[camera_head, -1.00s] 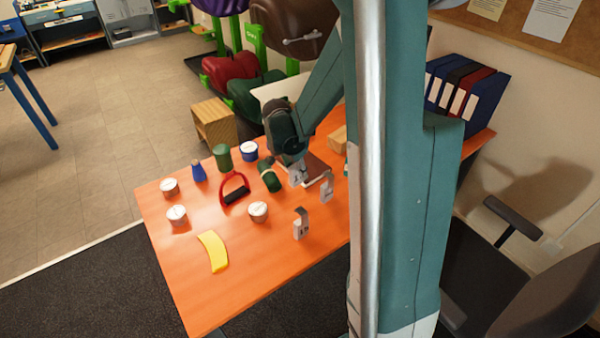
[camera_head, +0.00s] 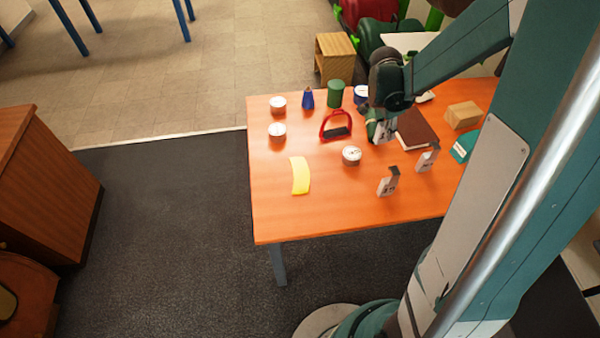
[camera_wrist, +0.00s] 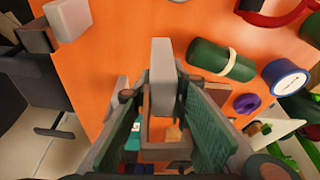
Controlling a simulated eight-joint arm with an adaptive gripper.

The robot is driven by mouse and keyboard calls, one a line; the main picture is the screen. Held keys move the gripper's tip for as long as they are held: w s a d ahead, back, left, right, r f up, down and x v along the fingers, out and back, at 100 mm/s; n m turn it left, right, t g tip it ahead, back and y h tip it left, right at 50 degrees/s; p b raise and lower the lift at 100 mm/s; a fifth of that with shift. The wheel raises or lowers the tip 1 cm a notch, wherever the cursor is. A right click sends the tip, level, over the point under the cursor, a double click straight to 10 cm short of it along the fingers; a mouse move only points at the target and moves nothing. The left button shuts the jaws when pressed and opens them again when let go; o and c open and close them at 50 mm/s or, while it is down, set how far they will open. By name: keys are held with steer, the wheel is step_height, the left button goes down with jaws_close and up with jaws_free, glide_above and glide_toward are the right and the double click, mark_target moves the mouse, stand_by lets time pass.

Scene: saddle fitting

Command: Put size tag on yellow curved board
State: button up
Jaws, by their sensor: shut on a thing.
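The yellow curved board (camera_head: 300,176) lies on the left part of the orange table in the head view. My gripper (camera_head: 382,118) is above the table's back middle, to the right of the board and farther back. It is shut on a grey-white size tag (camera_head: 382,131). In the wrist view the held tag (camera_wrist: 162,75) stands between my gripper's green-padded fingers (camera_wrist: 162,118). Two similar tags stand on the table, one nearer (camera_head: 387,184) and one farther right (camera_head: 427,160). The board is not in the wrist view.
On the orange table (camera_head: 340,220), a round white-topped tin (camera_head: 352,156) and a red handle (camera_head: 335,126) stand between my gripper and the board. The front left is clear.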

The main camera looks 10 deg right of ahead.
steer(key=s+a+n, duration=0.1)
steer(key=a, duration=1.4)
steer(key=s+a+r+n+t+p, duration=0.1)
steer(key=s+a, duration=0.1)
steer(key=a, duration=1.2)
steer(key=shift+a+r+n, duration=0.25)
steer(key=shift+a+n, duration=0.15)
steer(key=shift+f, duration=0.1)
steer(key=b, duration=0.1)
glide_toward(307, 170)
steer(key=shift+w+d, duration=0.45)
steer(key=shift+d, duration=0.35)
steer(key=shift+f, duration=0.15)
steer(key=shift+f+b, duration=0.45)
steer(key=shift+f, duration=1.5)
steer(key=shift+f, duration=0.25)
steer(key=o, duration=0.9)
steer(key=shift+r, duration=0.1)
